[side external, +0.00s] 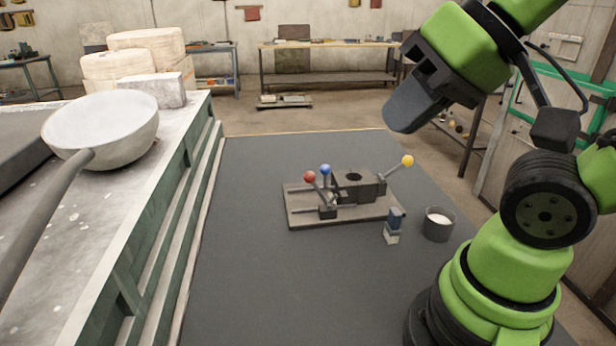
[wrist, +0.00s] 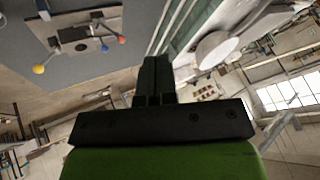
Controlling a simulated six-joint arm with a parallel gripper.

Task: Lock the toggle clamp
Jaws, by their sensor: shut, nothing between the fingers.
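The clamp fixture has a flat grey base plate (side external: 298,213) lying on the dark table. A dark block (side external: 362,190) with a round hole in its top stands on it. Levers on the fixture end in a red knob (side external: 309,177), a blue knob (side external: 325,169) and a yellow knob (side external: 407,160).
A small blue and white block (side external: 392,229) and a grey cup (side external: 438,226) with white contents stand right of the plate. A large ladle (side external: 103,128) is at the left bench (side external: 60,265). The table (side external: 260,280) is clear in front and left of the fixture.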

